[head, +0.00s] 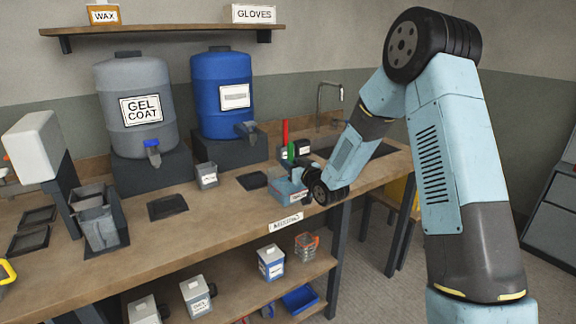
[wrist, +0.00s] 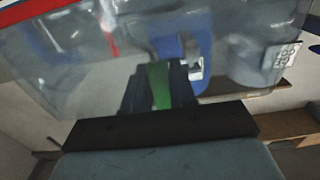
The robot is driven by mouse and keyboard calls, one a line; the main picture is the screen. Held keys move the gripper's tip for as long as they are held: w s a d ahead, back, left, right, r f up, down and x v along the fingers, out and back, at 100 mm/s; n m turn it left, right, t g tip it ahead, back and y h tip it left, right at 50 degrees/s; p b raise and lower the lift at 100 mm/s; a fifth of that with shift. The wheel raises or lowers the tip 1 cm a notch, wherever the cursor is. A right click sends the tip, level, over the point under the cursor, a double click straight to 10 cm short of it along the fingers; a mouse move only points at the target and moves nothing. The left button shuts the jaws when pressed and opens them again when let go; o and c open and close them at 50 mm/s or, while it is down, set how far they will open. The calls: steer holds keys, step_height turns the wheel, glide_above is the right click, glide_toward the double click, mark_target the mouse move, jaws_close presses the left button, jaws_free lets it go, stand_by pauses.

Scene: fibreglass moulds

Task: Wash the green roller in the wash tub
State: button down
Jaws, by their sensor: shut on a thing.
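My gripper (wrist: 160,90) is shut on a green piece, which I take to be the green roller (wrist: 160,84), seen between the dark fingers in the wrist view. In the head view a green upright part (head: 291,151) shows just behind my wrist, above the wash tub; my fingertips are hidden there. I cannot tell whether the roller touches the tub.
A red upright roller (head: 285,131) stands behind the tub, beside a dark labelled box (head: 303,148). A grey gel coat drum (head: 133,85) and blue drum (head: 222,75) stand at the back.

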steer(key=shift+r, duration=4.9)
steer(key=shift+r, duration=0.1)
steer(key=shift+r, duration=2.4)
